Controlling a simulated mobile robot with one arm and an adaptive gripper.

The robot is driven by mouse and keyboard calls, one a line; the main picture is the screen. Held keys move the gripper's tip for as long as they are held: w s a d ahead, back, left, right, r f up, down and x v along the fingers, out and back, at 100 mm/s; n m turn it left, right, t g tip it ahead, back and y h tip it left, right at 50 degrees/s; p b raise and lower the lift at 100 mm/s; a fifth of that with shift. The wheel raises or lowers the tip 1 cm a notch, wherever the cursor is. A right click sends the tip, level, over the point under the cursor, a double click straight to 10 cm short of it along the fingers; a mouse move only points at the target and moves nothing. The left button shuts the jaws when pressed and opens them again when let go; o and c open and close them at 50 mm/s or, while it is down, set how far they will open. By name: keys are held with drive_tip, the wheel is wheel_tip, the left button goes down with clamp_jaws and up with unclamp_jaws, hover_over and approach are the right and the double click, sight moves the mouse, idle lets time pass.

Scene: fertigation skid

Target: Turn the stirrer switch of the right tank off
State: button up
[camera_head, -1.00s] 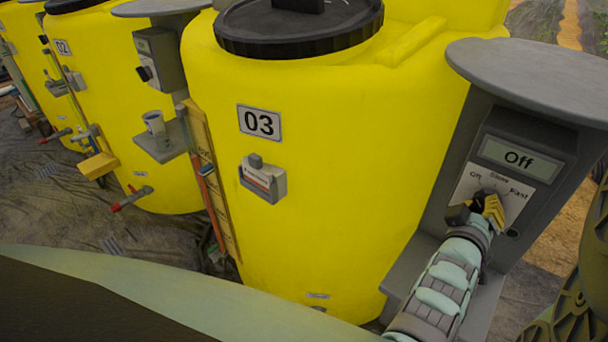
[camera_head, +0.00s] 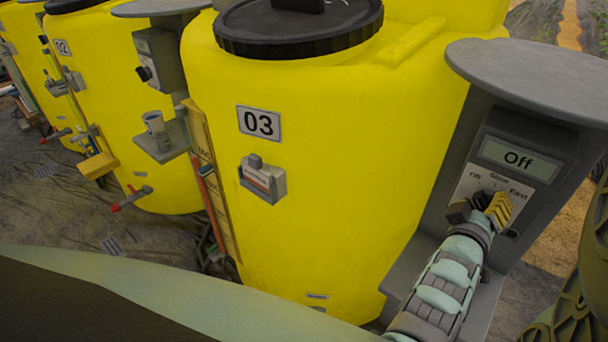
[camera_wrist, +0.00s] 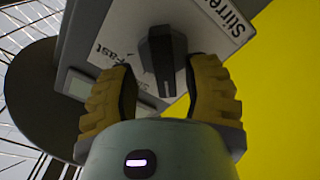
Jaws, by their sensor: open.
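The right tank (camera_head: 330,180) is yellow and carries the label 03. Its grey stirrer control box (camera_head: 470,145) stands at the right, and its display (camera_head: 519,158) reads "Off". Below the display is a white panel marked Off, Slow and Fast. In the wrist view the black stirrer knob (camera_wrist: 163,62) stands on the white panel (camera_wrist: 205,30). My gripper (camera_head: 481,205) is open in front of the panel and hides most of the knob in the head view. In the wrist view my gripper (camera_wrist: 163,85) has its yellow-padded fingers apart, one on each side of the knob, with gaps visible.
A round grey cover (camera_head: 530,75) juts out above the control box. Tank 02 (camera_head: 110,110), with its own control box (camera_head: 158,58), stands further left. A shelf with a cup (camera_head: 153,123) and coloured pipes lies between the tanks.

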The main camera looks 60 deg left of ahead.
sight(506, 157)
wheel_tip(506, 157, up, 9)
drive_tip(key=shift+a+r, duration=0.1)
drive_tip(key=shift+r, duration=0.05)
idle(0.4)
